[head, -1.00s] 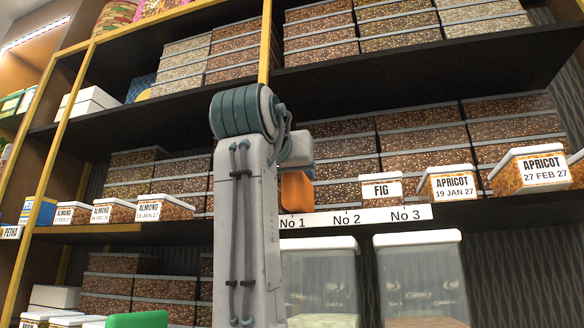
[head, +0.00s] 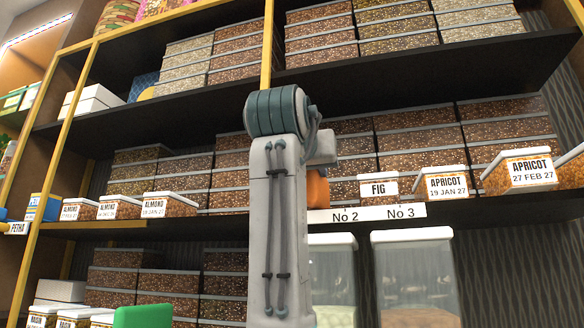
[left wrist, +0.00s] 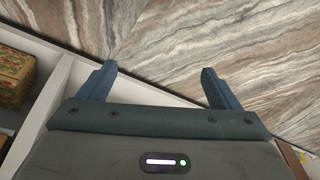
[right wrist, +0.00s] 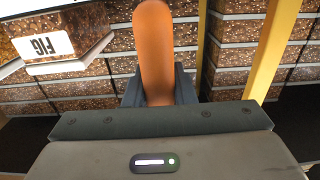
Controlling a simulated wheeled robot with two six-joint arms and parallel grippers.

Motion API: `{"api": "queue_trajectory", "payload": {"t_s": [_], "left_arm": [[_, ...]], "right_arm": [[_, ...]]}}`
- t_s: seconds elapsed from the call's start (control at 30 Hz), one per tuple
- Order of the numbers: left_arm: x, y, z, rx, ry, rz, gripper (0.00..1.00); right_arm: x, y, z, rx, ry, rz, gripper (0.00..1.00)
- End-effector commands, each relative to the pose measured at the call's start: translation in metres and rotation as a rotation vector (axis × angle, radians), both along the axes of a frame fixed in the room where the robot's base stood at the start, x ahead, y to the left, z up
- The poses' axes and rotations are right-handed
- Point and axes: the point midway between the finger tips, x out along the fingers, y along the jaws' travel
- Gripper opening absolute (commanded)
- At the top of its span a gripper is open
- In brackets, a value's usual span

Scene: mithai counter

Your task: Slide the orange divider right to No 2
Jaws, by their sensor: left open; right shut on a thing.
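The orange divider (head: 317,190) stands on the middle shelf, partly hidden by my right arm. It is just left of the No 2 mark on the white label strip (head: 372,214); the No 1 mark is hidden behind the arm. My right gripper (right wrist: 158,82) is shut on the divider, which rises between its fingers in the right wrist view (right wrist: 155,45). My left gripper (left wrist: 157,80) is open and empty, facing a wavy-striped surface in the left wrist view, away from the divider.
A FIG box (head: 378,188) stands right of the divider, behind No 3, with APRICOT boxes (head: 447,184) beyond. ALMOND boxes (head: 168,205) stand to the left. Stacked boxes fill the shelf behind. Two clear lidded bins (head: 415,275) are below. A yellow post (right wrist: 270,50) is near the right gripper.

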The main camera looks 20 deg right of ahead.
Motion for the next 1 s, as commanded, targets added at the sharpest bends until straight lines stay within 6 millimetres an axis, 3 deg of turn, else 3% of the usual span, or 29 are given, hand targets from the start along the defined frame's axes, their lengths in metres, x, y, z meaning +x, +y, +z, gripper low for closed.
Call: {"api": "queue_trajectory", "payload": {"t_s": [0.07, 0.3, 0.33, 0.4, 0.43, 0.83, 1.0], "left_arm": [[-0.001, 0.0, 0.002, 0.001, -0.002, -0.001, 0.85], [0.001, -0.001, 0.004, -0.002, -0.006, 0.0, 0.85], [0.001, -0.001, 0.004, -0.002, -0.006, 0.0, 0.85], [0.001, -0.001, 0.004, -0.002, -0.007, 0.0, 0.85], [0.001, -0.001, 0.004, -0.002, -0.006, 0.0, 0.85], [0.0, -0.001, 0.001, -0.001, 0.003, 0.001, 0.85], [0.003, -0.004, 0.031, -0.001, -0.026, -0.004, 0.85]], "right_arm": [[-0.001, -0.008, 0.0, 0.001, 0.0, -0.004, 0.0], [-0.001, -0.007, 0.001, 0.001, -0.001, -0.002, 0.0], [-0.001, -0.007, 0.001, 0.0, -0.001, -0.001, 0.29], [-0.001, -0.007, 0.001, 0.0, -0.001, -0.001, 0.43], [-0.001, -0.007, 0.001, 0.0, -0.001, -0.001, 0.45], [-0.01, 0.0, 0.0, 0.001, -0.003, 0.001, 0.45], [-0.037, 0.018, -0.001, 0.0, -0.005, 0.003, 0.45]]}}
